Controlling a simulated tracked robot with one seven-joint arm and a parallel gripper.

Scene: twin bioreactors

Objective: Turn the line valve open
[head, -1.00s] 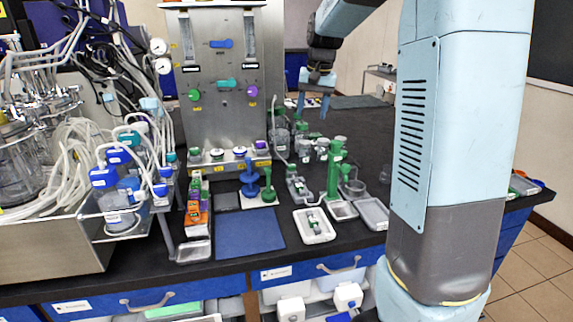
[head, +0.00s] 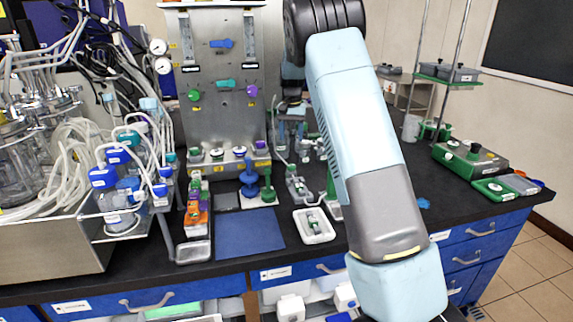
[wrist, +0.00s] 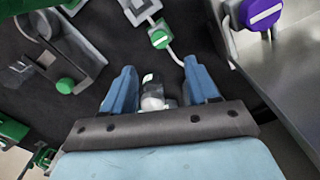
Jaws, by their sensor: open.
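A small green valve (wrist: 160,38) with a white bar across its face sits in a pale tube line in the wrist view, beyond my fingertips. It looks like the line valve. In the head view I cannot single it out for sure; a green-topped fitting (head: 297,186) stands on a grey base along the tubing right of the steel panel. My gripper (wrist: 159,75) is open, its two blue fingers apart and pointing towards the valve without touching it. A small clear container (wrist: 152,94) shows between the fingers; I cannot tell its depth. In the head view my gripper (head: 291,132) is partly hidden by my arm.
The steel panel (head: 230,115) carries several coloured knobs; a purple one (wrist: 262,12) is close on the right in the wrist view. Grey holders with green knobs (wrist: 65,86) lie to the left. A white tray (head: 314,226) and a blue mat (head: 249,233) lie in front.

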